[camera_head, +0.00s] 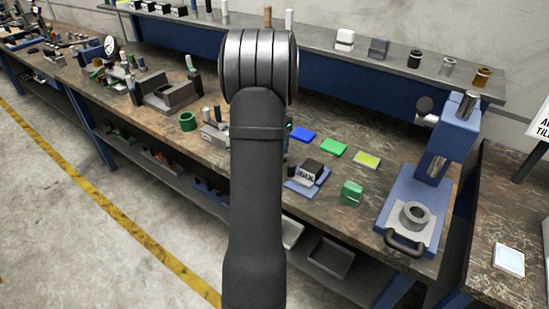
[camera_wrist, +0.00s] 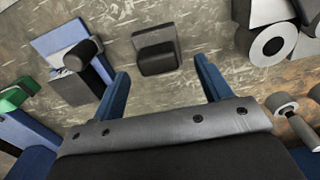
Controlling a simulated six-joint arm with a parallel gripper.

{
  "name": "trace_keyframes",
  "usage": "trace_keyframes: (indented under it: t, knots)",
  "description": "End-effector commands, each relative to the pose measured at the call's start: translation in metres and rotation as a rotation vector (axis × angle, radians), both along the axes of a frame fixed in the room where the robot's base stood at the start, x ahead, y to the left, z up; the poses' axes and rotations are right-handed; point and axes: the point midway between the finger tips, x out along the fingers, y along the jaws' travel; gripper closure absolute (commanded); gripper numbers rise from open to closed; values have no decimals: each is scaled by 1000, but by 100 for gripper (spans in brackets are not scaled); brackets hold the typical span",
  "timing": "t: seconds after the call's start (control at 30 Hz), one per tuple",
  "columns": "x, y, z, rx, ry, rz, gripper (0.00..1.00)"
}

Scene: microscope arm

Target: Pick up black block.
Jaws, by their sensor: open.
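A black block (camera_wrist: 157,52) lies on the worn bench top in the upper middle of the wrist view, with a dark face and a greyer upper part. My gripper (camera_wrist: 161,72) shows its two blue fingers apart, at the left and right below the block. The block appears between and just beyond the fingertips, and nothing is held. I cannot tell the height of the fingers above the bench. In the head view, my arm hides the gripper, and I cannot make out this block there.
A blue plate (camera_wrist: 62,40) with dark parts is left of the block. A green block (camera_wrist: 16,92) lies farther left. A grey holed part (camera_wrist: 268,44) and a knobbed metal piece (camera_wrist: 286,108) are at right. A blue press (camera_head: 432,170) stands at the bench's right end.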

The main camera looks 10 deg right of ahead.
Motion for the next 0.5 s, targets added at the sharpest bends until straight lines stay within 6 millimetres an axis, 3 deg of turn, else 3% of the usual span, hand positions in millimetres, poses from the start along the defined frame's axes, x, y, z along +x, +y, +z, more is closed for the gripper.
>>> trace_keyframes:
  t: [0.2,0.5]
  knots:
    - [-3,-1,-33,1,1,1,29]
    - [-2,-1,-41,1,-1,1,29]
